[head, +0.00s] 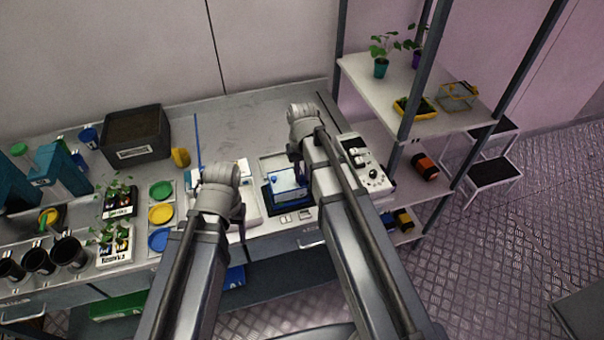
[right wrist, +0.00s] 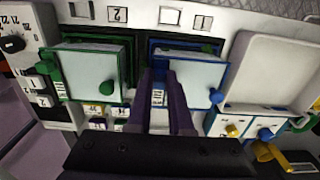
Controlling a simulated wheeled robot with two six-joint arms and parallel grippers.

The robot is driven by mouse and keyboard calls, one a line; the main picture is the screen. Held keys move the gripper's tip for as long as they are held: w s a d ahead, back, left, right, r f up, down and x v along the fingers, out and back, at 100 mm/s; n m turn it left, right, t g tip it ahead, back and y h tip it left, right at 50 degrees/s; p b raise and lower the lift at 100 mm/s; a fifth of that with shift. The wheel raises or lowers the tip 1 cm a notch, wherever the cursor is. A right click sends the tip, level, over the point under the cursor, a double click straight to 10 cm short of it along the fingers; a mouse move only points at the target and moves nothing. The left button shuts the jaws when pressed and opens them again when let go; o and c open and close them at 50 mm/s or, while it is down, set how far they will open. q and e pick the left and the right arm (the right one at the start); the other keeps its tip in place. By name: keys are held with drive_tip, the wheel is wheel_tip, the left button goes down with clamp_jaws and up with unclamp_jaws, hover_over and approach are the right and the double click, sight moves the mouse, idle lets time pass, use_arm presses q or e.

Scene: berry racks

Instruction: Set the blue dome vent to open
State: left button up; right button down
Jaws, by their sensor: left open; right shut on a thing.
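The blue dome (head: 290,178) is a pale clear box with blue trim on a dark tray on the bench. In the right wrist view the blue dome (right wrist: 192,72) has a round blue knob (right wrist: 216,96) at its right corner. A blue vent strip with white markings (right wrist: 158,95) is on its left side. My right gripper (right wrist: 160,75) is shut at the top of this strip, on the vent knob, which its fingers mostly hide. I cannot read the setting. My left gripper (head: 242,228) is open and empty, over the bench left of the dome.
A green dome (right wrist: 95,75) stands close on the left of the blue one in the wrist view, and an empty white tray (right wrist: 270,70) on its right. A control panel (head: 362,165), potted plants and coloured dishes (head: 160,213) stand on the bench. A shelf rack (head: 430,90) is at right.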

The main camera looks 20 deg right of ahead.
idle(0.8)
drive_tip(key=w, duration=0.4)
drive_tip(key=shift+s, duration=0.1)
drive_tip(key=c, duration=0.8)
unclamp_jaws()
drive_tip(key=shift+r, duration=0.15)
wheel_tip(320, 180, up, 8)
drive_tip(key=p, duration=0.8)
drive_tip(key=shift+f, duration=0.25)
drive_tip(key=shift+a, duration=0.1)
